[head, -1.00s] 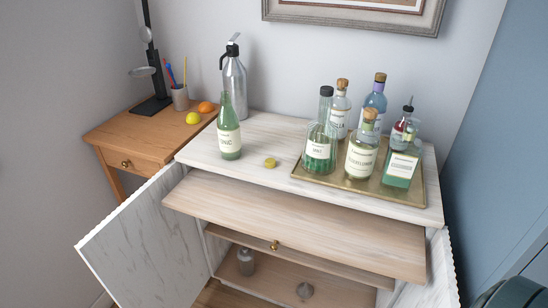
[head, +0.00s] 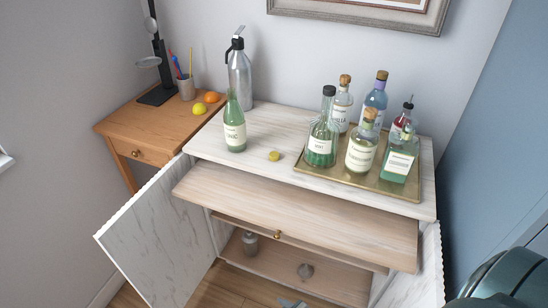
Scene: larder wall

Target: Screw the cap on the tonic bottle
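The tonic bottle (head: 235,136) is green with a pale label. It stands upright on the left part of the white marble-look cabinet top (head: 265,120). No cap shows on its narrow neck. A small yellow-green cap (head: 274,156) lies on the cabinet top to the right of the bottle, apart from it, near the front edge.
A brass tray (head: 305,181) with several bottles stands on the right of the cabinet. A pull-out shelf (head: 300,205) juts out in front; both doors are open. A siphon (head: 239,75) stands behind the bottle. A wooden desk (head: 150,128) is at left.

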